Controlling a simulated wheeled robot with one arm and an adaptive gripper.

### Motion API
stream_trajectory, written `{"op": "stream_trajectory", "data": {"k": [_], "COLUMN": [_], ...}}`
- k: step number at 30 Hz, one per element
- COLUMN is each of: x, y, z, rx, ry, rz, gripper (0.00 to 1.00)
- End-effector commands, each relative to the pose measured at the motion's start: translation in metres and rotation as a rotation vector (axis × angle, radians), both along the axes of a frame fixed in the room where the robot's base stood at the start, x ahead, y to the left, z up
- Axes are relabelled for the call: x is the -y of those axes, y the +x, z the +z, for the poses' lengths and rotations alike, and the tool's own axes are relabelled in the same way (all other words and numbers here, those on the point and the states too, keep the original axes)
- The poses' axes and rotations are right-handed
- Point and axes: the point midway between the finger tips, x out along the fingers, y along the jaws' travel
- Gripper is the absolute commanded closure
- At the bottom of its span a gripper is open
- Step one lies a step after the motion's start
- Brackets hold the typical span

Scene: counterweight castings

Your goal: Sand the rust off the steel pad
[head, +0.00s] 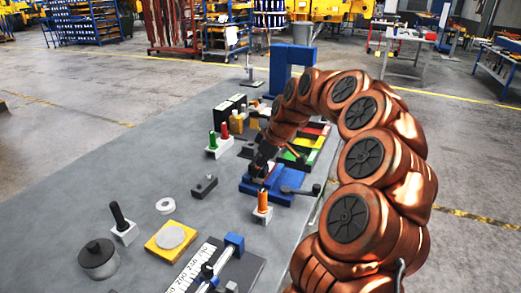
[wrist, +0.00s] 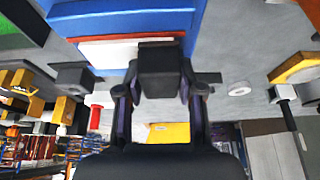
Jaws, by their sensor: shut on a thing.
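My gripper (head: 262,160) is at the blue fixture (head: 285,199), near the right side of the grey table. In the wrist view its fingers (wrist: 158,88) are shut on a dark grey block (wrist: 160,68). The blue fixture (wrist: 125,20) fills the upper part of that view. A pale plate with a rusty red-brown edge (wrist: 105,54), seemingly the steel pad, lies along it. The block overlaps this plate in the picture; I cannot tell whether they touch. The head view does not show the pad clearly, as my gripper covers that area.
An orange-handled tool (head: 263,203) stands close in front of the fixture. Green and red handles (head: 223,137) stand behind left, coloured bins (head: 312,138) behind right. A yellow plate with a grey disc (head: 171,239) and a dark weight (head: 98,259) lie nearer. The table's left part is clear.

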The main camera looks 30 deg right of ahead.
Motion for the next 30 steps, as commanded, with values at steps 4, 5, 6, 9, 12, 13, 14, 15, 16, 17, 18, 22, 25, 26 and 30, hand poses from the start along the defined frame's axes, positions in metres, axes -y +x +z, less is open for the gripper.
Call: {"op": "stream_trajectory", "data": {"k": [4,5,6,9,12,13,14,15,16,17,18,22,25,26,30], "x": [-0.012,-0.014,-0.014,-0.01,-0.009,-0.008,-0.008,-0.008,-0.008,-0.008,-0.007,-0.007,-0.008,-0.008,-0.009], "y": [-0.002,-0.003,-0.003,-0.002,-0.004,-0.004,-0.005,-0.005,-0.005,-0.004,-0.004,-0.004,-0.004,-0.004,-0.004], "z": [-0.002,-0.002,0.004,0.026,0.032,0.035,0.038,0.041,0.044,0.047,0.051,0.063,0.071,0.074,0.081], "rx": [-0.001,-0.001,-0.001,0.007,0.002,0.002,0.002,0.001,0.001,0.002,0.003,0.006,0.003,0.002,0.001], "ry": [0.0,0.0,-0.001,-0.003,0.0,-0.001,-0.001,0.0,0.0,-0.001,-0.001,-0.001,-0.001,0.0,0.001], "rz": [0.001,0.001,0.0,-0.006,-0.009,-0.009,-0.009,-0.01,-0.01,-0.011,-0.011,-0.011,-0.01,-0.009,-0.009], "gripper": [0.95,0.95,0.95,0.95,0.95,0.95,0.95,0.95,0.95,0.95,0.95,0.95,0.95,0.95,0.95]}}
